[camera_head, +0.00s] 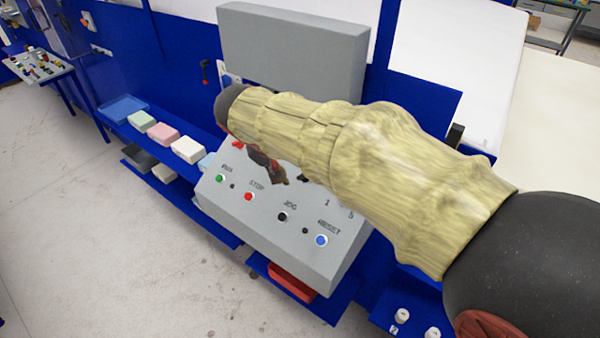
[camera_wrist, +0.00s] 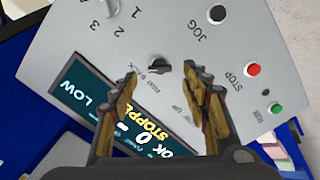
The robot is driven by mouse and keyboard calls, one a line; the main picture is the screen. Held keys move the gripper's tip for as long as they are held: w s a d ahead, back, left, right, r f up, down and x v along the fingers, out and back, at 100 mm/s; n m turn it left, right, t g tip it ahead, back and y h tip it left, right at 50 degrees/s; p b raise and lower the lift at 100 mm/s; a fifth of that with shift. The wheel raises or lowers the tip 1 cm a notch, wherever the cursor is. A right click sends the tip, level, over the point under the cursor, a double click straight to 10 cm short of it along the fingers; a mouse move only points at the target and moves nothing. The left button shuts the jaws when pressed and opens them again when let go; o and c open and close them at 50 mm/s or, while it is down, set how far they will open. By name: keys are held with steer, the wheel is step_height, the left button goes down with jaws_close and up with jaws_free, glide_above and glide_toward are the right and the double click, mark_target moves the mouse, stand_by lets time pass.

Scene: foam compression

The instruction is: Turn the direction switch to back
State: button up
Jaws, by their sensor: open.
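The grey control panel (camera_head: 268,235) is in the middle of the head view and fills much of the wrist view (camera_wrist: 190,35). A small black knob (camera_wrist: 160,67), beside lettering that seems to include BACK, is the direction switch. Its pointer setting is too small to read. My gripper (camera_wrist: 164,78) is open, with one finger on each side of the switch in the picture and nothing between them. I cannot tell whether the fingertips touch it or the panel. In the head view my gripper (camera_head: 265,165) is dark and partly hidden by my arm, which also hides the switch.
The panel has a green button (camera_head: 219,178), a red STOP button (camera_head: 248,196), a black JOG button (camera_head: 282,216) and a blue RESET button (camera_head: 321,240). A lit display (camera_wrist: 92,91) lies beside the switch. Foam blocks (camera_head: 163,134) sit on the blue shelf at left.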

steer(key=v, duration=0.7)
steer(key=shift+r, duration=0.2)
steer(key=shift+a, duration=0.1)
steer(key=s+d+f+n+g+y, duration=0.1)
steer(key=s+d+f+n+y, duration=0.2)
steer(key=s+f, duration=0.5)
steer(key=s+d+r+m+t+y, duration=0.1)
steer(key=s+d+m, duration=0.4)
steer(key=s+d, duration=0.9)
steer(key=d, duration=0.3)
steer(key=shift+s+d+t, duration=0.25)
steer(key=shift+s+t, duration=0.05)
steer(key=shift+t, duration=0.1)
